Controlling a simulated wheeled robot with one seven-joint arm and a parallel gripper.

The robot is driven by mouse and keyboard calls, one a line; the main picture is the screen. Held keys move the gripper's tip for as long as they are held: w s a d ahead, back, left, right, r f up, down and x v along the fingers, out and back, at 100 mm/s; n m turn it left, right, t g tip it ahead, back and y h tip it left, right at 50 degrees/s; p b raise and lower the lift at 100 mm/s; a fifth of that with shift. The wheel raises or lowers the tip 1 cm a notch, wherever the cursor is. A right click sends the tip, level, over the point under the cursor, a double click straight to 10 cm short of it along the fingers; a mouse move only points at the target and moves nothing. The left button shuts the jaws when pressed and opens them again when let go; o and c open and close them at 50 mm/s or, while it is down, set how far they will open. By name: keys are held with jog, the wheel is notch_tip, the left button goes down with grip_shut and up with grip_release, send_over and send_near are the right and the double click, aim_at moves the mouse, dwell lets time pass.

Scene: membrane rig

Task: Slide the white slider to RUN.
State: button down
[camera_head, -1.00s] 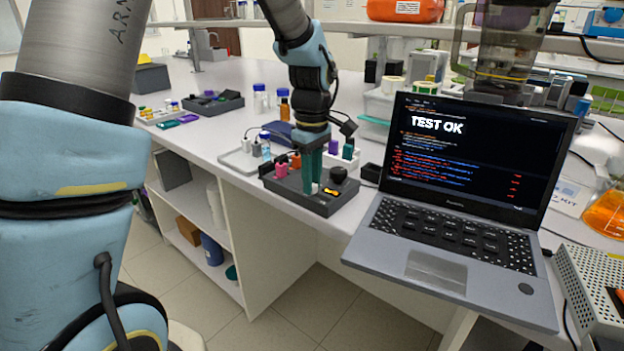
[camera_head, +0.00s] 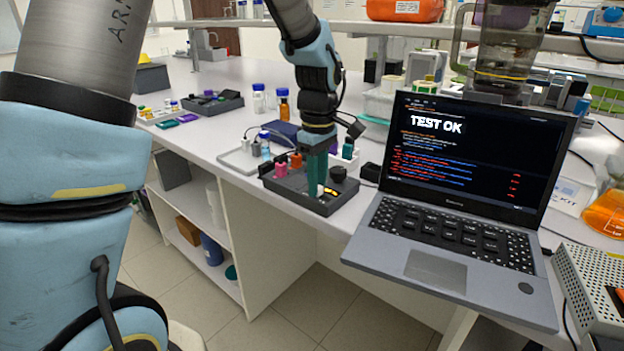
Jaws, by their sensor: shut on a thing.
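The dark grey control box (camera_head: 290,193) sits near the bench's front edge, left of the laptop. The white slider (camera_head: 320,190) shows as a small pale bit on its top, at my fingertips. My gripper (camera_head: 316,186) points down at the box, its green fingers shut on the slider. The fingers hide most of the slider and its track. A small yellow mark (camera_head: 331,192) lies just right of the fingertips. I cannot read a RUN label at this size.
A black knob (camera_head: 338,173) stands on the box just right of the fingers. Pink (camera_head: 280,171) and orange (camera_head: 295,160) pieces stand at its left. The open laptop (camera_head: 420,265), showing "TEST OK", is close on the right. Bottles and trays stand behind.

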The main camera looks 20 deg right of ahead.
jog(key=shift+s+d, duration=0.3)
jog(key=shift+s, duration=0.25)
jog(key=shift+s+d, duration=0.25)
jog(key=shift+s, duration=0.3)
jog(key=c, duration=0.7)
grip_release()
notch_tip(320, 180, up, 11)
jog(key=shift+f+b, duration=0.1)
jog(key=shift+b, duration=0.75)
